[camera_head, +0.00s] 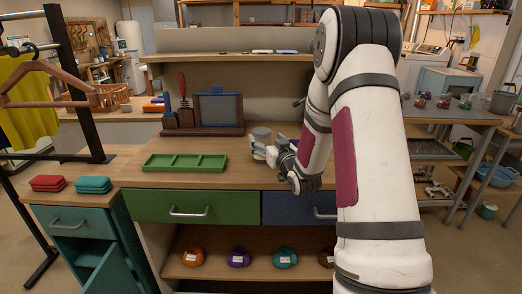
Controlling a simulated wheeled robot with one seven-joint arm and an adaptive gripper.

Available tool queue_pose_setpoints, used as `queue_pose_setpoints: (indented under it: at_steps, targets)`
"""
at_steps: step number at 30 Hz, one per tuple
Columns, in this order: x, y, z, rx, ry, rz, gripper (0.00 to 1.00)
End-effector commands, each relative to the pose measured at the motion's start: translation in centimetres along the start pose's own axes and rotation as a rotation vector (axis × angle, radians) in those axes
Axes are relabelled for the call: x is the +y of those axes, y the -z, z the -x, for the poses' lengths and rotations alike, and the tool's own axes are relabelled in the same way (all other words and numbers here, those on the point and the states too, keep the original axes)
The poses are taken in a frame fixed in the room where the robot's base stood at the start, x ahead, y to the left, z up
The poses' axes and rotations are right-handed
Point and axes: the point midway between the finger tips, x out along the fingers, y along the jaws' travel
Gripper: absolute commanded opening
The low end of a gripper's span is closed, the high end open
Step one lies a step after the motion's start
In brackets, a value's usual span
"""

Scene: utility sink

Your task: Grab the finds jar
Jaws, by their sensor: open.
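A small jar with a grey lid (261,134) stands upright on the wooden worktop, right of the green tray; I take it to be the finds jar. Its lower part is partly hidden by my gripper. My gripper (268,152) comes in from the right, low over the worktop, with its light fingertips beside the jar. The gripper is open. From this view I cannot tell whether a finger touches the jar or whether the jar is between the fingers.
A green compartment tray (186,163) lies left on the worktop. A dark framed stand (214,112) with tools is behind it. A shelf (230,57) runs above. A clothes hanger (45,85) and red and teal cloths (93,185) are at left. Bare worktop lies in front of the jar.

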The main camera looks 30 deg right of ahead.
Motion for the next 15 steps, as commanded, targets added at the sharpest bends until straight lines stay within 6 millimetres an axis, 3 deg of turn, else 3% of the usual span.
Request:
queue_pose_setpoints:
  at_steps: [7,15]
  targets:
    - [0.1,0.0,-1.8,0.001,0.0,0.0,0.75]
    - [0.4,0.1,-5.4,0.0,0.001,0.0,0.75]
